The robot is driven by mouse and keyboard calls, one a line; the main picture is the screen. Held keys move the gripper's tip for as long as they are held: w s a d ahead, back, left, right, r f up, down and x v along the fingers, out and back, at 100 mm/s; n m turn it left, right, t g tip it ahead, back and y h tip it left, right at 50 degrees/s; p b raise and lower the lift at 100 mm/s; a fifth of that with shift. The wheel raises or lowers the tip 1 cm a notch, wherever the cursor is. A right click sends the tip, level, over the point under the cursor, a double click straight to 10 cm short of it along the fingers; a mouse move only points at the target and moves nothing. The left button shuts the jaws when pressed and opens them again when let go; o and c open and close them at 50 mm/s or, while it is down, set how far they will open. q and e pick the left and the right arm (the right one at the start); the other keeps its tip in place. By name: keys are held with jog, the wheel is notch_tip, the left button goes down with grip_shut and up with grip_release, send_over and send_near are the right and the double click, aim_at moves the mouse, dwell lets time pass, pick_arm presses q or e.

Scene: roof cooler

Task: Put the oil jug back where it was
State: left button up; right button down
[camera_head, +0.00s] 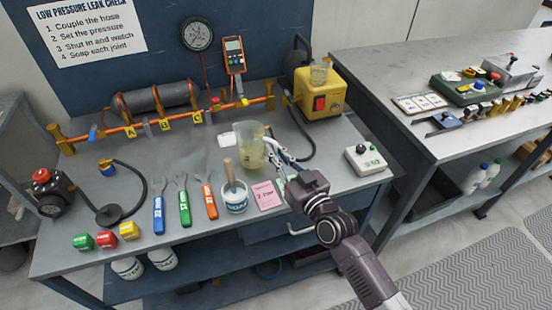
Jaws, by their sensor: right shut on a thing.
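The oil jug (249,147) is a see-through, yellowish jug at the middle of the workbench (330,172), roughly upright. My right gripper (271,151) reaches in from the lower right and is shut on the jug's right side, where the handle seems to be. The fingers partly hide that side. I cannot tell whether the jug's base touches the bench top. A small white square piece (227,139) shows just left of the jug. My left gripper is not in view.
A yellow pump (335,98) with a small clear cup (320,74) on top stands behind right. A white tub with a brush (234,198), a pink card (266,195) and several wrenches (184,206) lie in front. A white switch box (365,159) is right.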

jog(key=shift+f, duration=0.9)
jog(key=shift+f, duration=0.15)
jog(key=c, duration=2.1)
grip_release()
jog(key=v, duration=1.2)
jog(key=shift+b, duration=0.35)
